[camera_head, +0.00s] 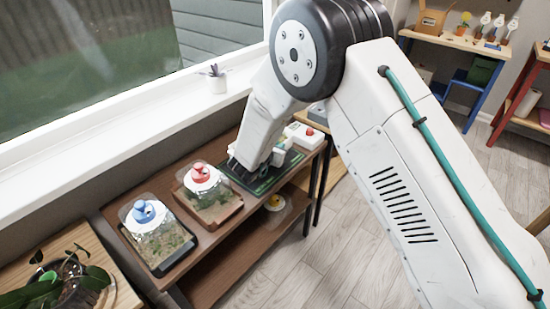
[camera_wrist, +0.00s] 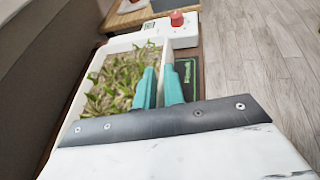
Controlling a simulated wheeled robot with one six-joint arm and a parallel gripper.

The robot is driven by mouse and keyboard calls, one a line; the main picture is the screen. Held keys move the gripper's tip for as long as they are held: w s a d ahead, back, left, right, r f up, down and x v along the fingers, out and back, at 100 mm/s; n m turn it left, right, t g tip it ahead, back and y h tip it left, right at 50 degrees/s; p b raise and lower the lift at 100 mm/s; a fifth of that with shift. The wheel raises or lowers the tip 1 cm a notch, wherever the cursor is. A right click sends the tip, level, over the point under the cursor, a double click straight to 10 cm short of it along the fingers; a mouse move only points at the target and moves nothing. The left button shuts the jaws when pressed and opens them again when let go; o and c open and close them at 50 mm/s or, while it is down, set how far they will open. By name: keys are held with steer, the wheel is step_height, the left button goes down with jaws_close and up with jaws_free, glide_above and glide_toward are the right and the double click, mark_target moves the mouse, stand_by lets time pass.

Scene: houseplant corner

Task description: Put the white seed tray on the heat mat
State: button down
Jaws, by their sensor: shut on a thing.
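The white seed tray (camera_wrist: 122,43) fills the left middle of the wrist view and holds green seedlings on soil. My gripper (camera_wrist: 159,72) has its two teal fingers closed on the tray's right wall. In the head view my gripper (camera_head: 246,167) is low over the heat mat, and my arm hides most of the tray. The heat mat (camera_head: 259,186) is dark with green markings and lies on the brown bench. Its edge also shows just right of the tray in the wrist view (camera_wrist: 187,78). Whether the tray touches the mat I cannot tell.
A red-knobbed domed tray (camera_head: 211,217) stands left of the mat, and a blue-knobbed domed tray (camera_head: 158,245) beyond it. A white box with a red knob (camera_head: 304,136) sits behind the mat. The window wall runs along the bench's back.

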steer(key=shift+f, duration=2.3)
steer(key=c, duration=1.5)
jaws_free()
steer(key=v, duration=1.2)
steer(key=shift+w+r, duration=0.1)
